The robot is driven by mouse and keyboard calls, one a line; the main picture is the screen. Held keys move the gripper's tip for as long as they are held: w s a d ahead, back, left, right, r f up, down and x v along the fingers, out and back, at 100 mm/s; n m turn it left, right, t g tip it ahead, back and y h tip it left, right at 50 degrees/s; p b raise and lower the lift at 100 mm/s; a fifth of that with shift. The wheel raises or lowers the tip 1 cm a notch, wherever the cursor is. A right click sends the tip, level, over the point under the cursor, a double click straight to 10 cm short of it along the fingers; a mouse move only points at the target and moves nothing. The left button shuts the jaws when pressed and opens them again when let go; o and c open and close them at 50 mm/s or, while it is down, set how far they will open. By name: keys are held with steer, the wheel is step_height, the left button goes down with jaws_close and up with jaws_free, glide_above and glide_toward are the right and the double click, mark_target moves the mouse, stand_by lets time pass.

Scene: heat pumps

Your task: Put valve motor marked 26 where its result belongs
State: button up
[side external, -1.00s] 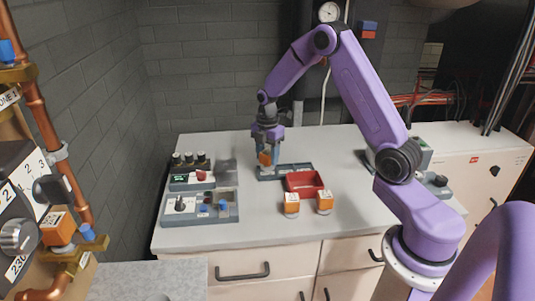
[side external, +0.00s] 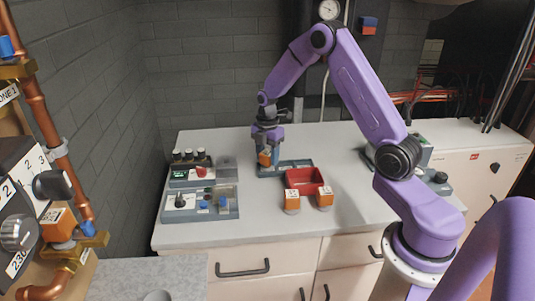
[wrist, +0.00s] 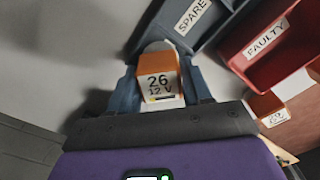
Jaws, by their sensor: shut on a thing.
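The valve motor marked 26 (wrist: 158,82) is an orange and white block with a dark 26 on its white face. My gripper (wrist: 155,88) is shut on it, with a blue-grey finger on each side. In the side view my gripper (side external: 266,156) holds the orange motor (side external: 264,158) above the bench, at the left end of the grey-blue tray (side external: 300,163). The wrist view shows this tray labelled SPARE (wrist: 222,12) and a red bin labelled FAULTY (wrist: 238,62). The red bin (side external: 305,188) stands right of my gripper in the side view.
Two more orange-and-white motors (side external: 292,201) (side external: 325,198) stand in front of the red bin. Grey control panels with knobs (side external: 225,213) sit at the bench's left. Copper pipes and a numbered dial unit (side external: 17,232) fill the left foreground. The bench's front right is clear.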

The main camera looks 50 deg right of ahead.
mark_target(268, 152)
steer(key=shift+f, duration=0.35)
steer(key=o, duration=1.4)
steer(key=shift+c, duration=0.2)
step_height(268, 152, up, 17)
steer(key=shift+r, duration=0.2)
